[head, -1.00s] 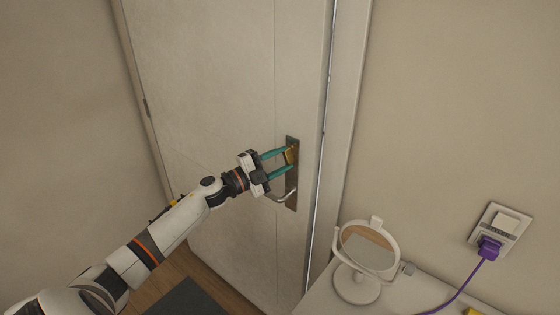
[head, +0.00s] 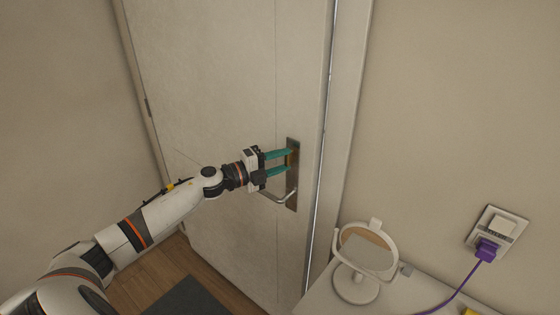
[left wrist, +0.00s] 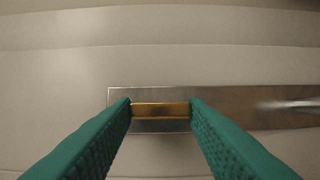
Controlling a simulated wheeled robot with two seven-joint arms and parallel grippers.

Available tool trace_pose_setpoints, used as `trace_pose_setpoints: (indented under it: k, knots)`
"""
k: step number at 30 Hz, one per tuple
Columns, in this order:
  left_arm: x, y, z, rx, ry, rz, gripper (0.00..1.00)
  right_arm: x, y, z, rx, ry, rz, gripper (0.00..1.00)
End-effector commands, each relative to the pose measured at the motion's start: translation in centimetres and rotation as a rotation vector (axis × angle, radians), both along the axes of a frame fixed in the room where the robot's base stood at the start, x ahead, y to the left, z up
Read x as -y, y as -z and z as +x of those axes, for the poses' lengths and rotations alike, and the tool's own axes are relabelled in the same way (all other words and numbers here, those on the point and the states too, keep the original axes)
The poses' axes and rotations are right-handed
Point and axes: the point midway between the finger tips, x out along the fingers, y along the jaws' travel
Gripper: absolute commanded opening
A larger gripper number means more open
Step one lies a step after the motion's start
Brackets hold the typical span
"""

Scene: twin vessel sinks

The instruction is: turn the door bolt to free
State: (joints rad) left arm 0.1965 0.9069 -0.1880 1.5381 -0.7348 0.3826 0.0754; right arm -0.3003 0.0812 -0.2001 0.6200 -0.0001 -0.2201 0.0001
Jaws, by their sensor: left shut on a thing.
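The brass door bolt (left wrist: 160,109) sits on a metal plate (left wrist: 245,107) on the pale door (head: 220,90). In the left wrist view it lies crosswise between the two green fingers, with a fingertip at each end. My left gripper (head: 290,160) is shut on the bolt. In the head view the fingers cover most of the bolt, and only a little brass shows between them. The metal door handle (head: 275,196) is just below the gripper, on the same plate. My right gripper is not in view.
A white round mirror (head: 366,250) stands on a white counter (head: 325,297) at the lower right. A purple plug (head: 487,249) sits in a wall socket, its cord hanging to the counter. A dark mat (head: 190,297) lies on the wooden floor.

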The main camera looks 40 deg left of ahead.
Motion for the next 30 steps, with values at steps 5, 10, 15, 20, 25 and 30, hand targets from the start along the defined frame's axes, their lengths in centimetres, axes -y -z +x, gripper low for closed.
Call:
trace_pose_setpoints:
  k: [5,10,15,20,25,30]
  knots:
    - [0.0,0.1,0.0,0.000,0.000,0.004,0.17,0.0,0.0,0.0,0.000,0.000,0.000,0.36]
    - [0.0,0.1,0.0,0.000,0.001,0.003,0.60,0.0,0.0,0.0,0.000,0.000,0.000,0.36]
    - [0.0,0.1,0.0,0.000,0.000,0.002,0.62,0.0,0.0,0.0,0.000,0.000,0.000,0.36]
    - [-0.1,0.1,-0.1,0.000,0.000,0.001,0.62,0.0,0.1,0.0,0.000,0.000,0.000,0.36]
    - [-0.8,0.5,-1.5,-0.003,-0.001,0.003,0.62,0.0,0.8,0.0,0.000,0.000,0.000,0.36]
    - [-2.1,0.6,-4.1,-0.006,0.000,0.004,0.62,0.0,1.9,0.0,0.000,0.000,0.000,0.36]
